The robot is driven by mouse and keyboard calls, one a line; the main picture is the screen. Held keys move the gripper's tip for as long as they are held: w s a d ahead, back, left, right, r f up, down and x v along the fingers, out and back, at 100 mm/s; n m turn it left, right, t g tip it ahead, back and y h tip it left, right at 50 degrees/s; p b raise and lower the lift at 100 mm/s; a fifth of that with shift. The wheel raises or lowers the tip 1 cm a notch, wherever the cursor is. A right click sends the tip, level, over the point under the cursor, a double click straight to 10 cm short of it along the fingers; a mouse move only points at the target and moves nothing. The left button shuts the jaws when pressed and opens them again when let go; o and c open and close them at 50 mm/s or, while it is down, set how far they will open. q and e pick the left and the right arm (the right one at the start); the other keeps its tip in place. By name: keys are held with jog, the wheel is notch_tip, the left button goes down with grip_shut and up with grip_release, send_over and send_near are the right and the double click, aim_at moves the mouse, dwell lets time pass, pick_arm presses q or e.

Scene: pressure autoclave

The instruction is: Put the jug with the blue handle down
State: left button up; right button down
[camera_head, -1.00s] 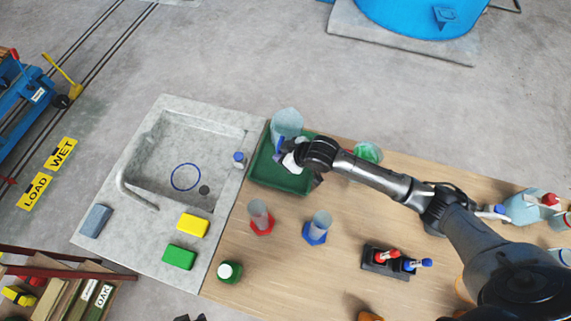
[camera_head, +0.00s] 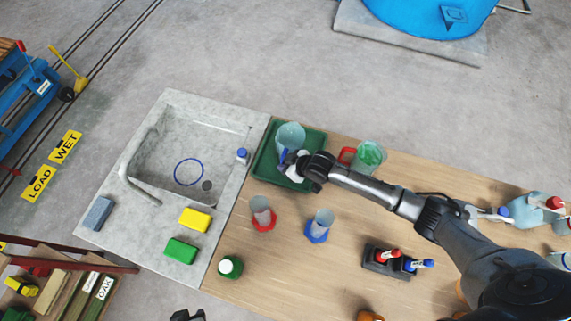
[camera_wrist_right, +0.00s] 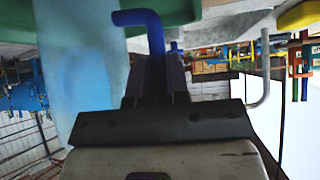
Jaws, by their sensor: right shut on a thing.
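The pale translucent jug (camera_head: 291,134) with the blue handle is upright over the green tray (camera_head: 258,168) in the head view. My right gripper (camera_head: 286,160) is shut on its blue handle, on the near side of the jug. In the right wrist view the jug (camera_wrist_right: 92,90) fills the left part, and the blue handle (camera_wrist_right: 152,35) runs between the fingers (camera_wrist_right: 155,80). The jug's base lies close to the green tray surface; I cannot tell whether it touches. A dark part at the bottom edge of the head view looks like my left gripper (camera_head: 187,315); its jaws are unclear.
A red-handled jug with green contents (camera_head: 370,155) stands right of the tray. A blue-capped bottle (camera_head: 242,155) is on the sink edge at left. Red-based (camera_head: 262,213) and blue-based (camera_head: 319,225) cylinders stand on the wooden table (camera_head: 290,265) in front.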

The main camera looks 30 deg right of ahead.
jog(key=c, duration=1.1)
grip_release()
jog(key=shift+f, duration=0.1)
jog(key=v, duration=1.2)
